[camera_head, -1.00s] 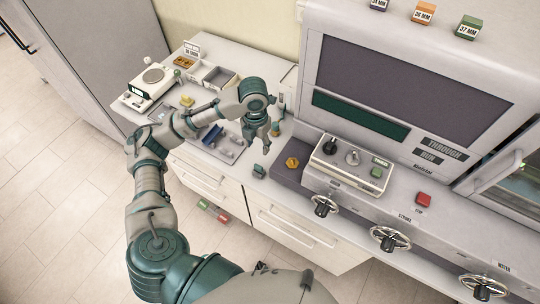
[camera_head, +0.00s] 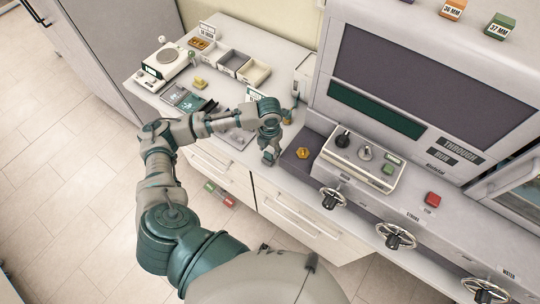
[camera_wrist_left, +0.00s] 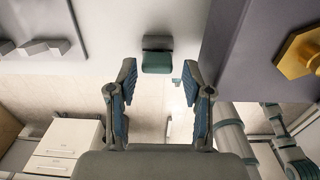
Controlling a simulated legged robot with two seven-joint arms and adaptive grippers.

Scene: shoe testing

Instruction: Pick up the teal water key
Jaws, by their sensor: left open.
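The teal water key (camera_wrist_left: 157,62) is a small teal block with a darker top. In the left wrist view it sits at the front edge of the pale counter, centred just beyond my fingertips. My left gripper (camera_head: 269,150) points down over the counter's front edge; in the left wrist view its two fingers (camera_wrist_left: 159,78) are spread apart with nothing between them. The key appears ahead of the fingers, and I see no contact. In the head view the gripper and key overlap and are hard to tell apart. My right gripper is in neither view.
A gold hexagonal piece (camera_head: 302,153) lies on the grey machine base to the right of my gripper, also seen in the left wrist view (camera_wrist_left: 300,52). The control box (camera_head: 360,160) stands further right. Bins (camera_head: 235,60) and a scale (camera_head: 165,62) occupy the counter behind.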

